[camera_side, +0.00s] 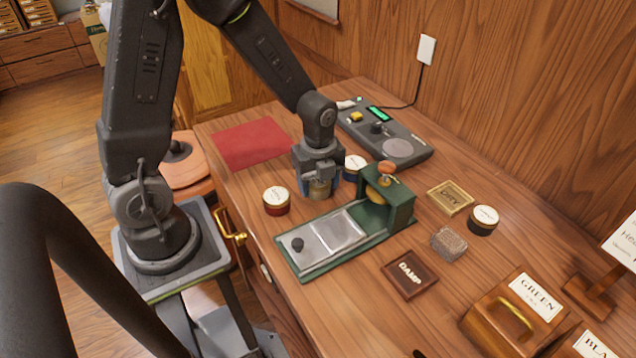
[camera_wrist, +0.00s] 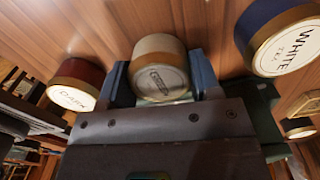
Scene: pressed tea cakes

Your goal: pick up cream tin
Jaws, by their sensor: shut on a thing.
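The cream tin (camera_wrist: 160,68) sits between the two blue-grey fingers of my gripper (camera_wrist: 163,82) in the wrist view. It has a cream side, a gold rim and a pale label too small to read. In the side view my gripper (camera_side: 319,187) points down and is shut on the cream tin (camera_side: 319,190), of which only a part shows between the fingers. I cannot tell whether the tin touches the table.
A red tin (camera_side: 276,201) stands left of my gripper and a blue tin (camera_side: 354,167) close on its right. A green press (camera_side: 397,205) with a metal plate is in front. A scale (camera_side: 405,148), a red cloth (camera_side: 250,143) and a dark tin (camera_side: 483,219) are nearby.

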